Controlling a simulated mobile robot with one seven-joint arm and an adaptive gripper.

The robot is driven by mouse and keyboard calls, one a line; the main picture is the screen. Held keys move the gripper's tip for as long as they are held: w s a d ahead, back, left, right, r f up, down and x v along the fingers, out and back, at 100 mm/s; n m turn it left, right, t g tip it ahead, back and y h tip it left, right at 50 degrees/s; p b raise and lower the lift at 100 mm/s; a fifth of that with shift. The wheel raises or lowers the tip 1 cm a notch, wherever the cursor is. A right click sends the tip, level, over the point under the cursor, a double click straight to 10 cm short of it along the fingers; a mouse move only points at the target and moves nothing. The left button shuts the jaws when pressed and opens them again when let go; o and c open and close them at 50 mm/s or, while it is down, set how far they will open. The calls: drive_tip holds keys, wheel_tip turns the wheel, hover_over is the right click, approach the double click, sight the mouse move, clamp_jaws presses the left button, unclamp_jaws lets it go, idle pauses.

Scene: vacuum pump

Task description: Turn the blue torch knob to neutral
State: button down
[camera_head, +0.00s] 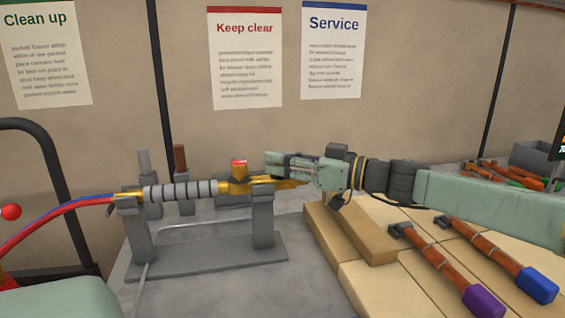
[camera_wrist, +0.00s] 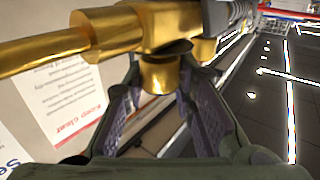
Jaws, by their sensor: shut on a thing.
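The torch lies level on a grey two-post stand, with a ribbed grey handle (camera_head: 180,190), a gold body (camera_wrist: 150,25) and a gold nozzle tube (camera_wrist: 40,50). A red-capped knob (camera_head: 239,168) stands on top of the gold body. My gripper (camera_head: 272,163) reaches in from the right at the torch's height. In the wrist view, my gripper (camera_wrist: 162,92) has its fingers on both sides of a short gold knob (camera_wrist: 160,74) projecting from the body, and is shut on it. No blue shows on this knob; its end is partly hidden between the fingers.
The stand's base (camera_head: 205,262) rests on a grey bench. Red and blue hoses (camera_head: 60,222) run off left. A wooden block (camera_head: 350,232) lies below my arm. Two orange-handled tools (camera_head: 440,262) lie at right. Posters hang on the wall behind.

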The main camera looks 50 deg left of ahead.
drive_tip(key=n+g+h+b, duration=0.2)
drive_tip(key=g, duration=0.1)
drive_tip(key=shift+a+f, duration=0.1)
drive_tip(key=shift+f, duration=0.15)
drive_tip(key=shift+r+n+g+h+b, duration=0.15)
drive_tip(key=shift+n+g+h+b, duration=0.4)
drive_tip(key=shift+n+g+h, duration=0.65)
drive_tip(key=shift+s, duration=0.1)
drive_tip(key=c, duration=1.3)
unclamp_jaws()
drive_tip(key=shift+r, duration=0.1)
drive_tip(key=v, duration=1.2)
drive_tip(key=shift+f, duration=0.2)
